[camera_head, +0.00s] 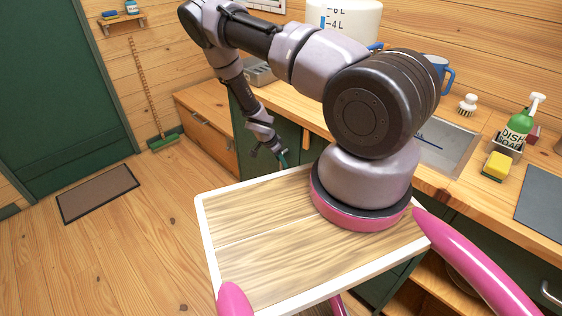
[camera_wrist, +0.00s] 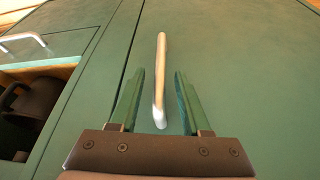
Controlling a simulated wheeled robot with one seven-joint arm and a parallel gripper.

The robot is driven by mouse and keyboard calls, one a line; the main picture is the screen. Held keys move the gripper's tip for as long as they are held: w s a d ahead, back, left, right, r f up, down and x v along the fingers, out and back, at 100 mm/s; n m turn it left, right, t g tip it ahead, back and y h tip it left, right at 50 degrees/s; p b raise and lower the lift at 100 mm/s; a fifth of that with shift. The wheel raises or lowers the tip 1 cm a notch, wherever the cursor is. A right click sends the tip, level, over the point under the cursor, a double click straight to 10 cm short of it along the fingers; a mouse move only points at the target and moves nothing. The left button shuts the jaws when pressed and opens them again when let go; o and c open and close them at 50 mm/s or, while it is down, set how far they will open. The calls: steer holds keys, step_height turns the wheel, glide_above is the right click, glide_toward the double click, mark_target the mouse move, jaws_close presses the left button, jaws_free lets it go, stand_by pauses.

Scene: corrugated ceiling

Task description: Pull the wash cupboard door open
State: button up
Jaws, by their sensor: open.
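The green cupboard door (camera_wrist: 245,60) fills most of the wrist view and looks closed, with a thin seam along its left side. A pale metal bar handle (camera_wrist: 160,85) stands on it near that seam. My gripper (camera_wrist: 159,73) is open, with one green finger on each side of the handle. The fingers appear apart from the bar; I cannot tell whether either touches it. In the head view my gripper (camera_head: 273,153) is low in front of the green cupboard front (camera_head: 285,133), whose handle is hidden there.
In the wrist view, an open compartment (camera_wrist: 40,72) with a dark pot-like object (camera_wrist: 42,108) lies left, below another silver handle (camera_wrist: 22,42). The wooden counter (camera_head: 300,103) holds a soap bottle (camera_head: 518,124) and yellow sponge (camera_head: 496,166). Wooden floor at left is clear around the mat (camera_head: 97,193).

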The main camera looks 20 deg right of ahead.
steer(key=shift+d+f, duration=0.15)
steer(key=shift+f, duration=0.15)
jaws_close()
stand_by(1.3)
